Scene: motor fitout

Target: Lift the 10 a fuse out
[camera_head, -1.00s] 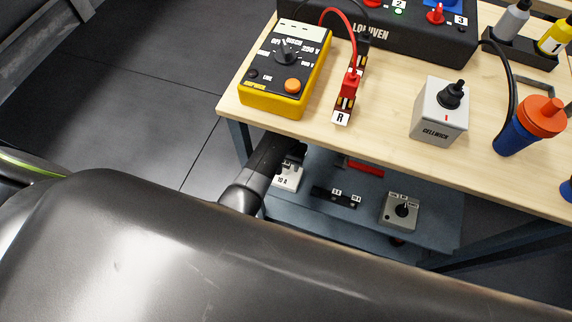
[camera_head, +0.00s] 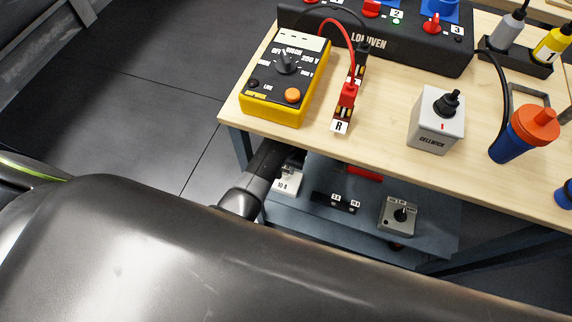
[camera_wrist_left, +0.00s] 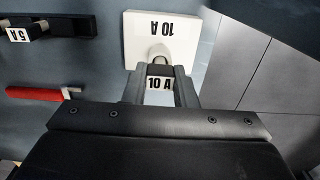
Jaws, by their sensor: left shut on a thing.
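The 10 A fuse (camera_wrist_left: 160,84) is a small block with a white "10 A" label, seen between the fingers of my left gripper (camera_wrist_left: 160,85) in the left wrist view. The gripper is shut on it. The white holder marked "10 A" (camera_wrist_left: 148,26) is right beside the fuse; I cannot tell whether the fuse is still seated in it. In the head view the holder (camera_head: 287,183) stands on the lower shelf, partly covered by my left gripper (camera_head: 291,160). My right gripper is not in view.
The blue-grey lower shelf (camera_head: 315,220) also carries a dark fuse strip (camera_head: 335,202), a red-handled tool (camera_head: 364,173) and a grey switch box (camera_head: 398,216). The wooden tabletop (camera_head: 385,135) overhangs the shelf, with a yellow meter (camera_head: 285,80) near its left edge.

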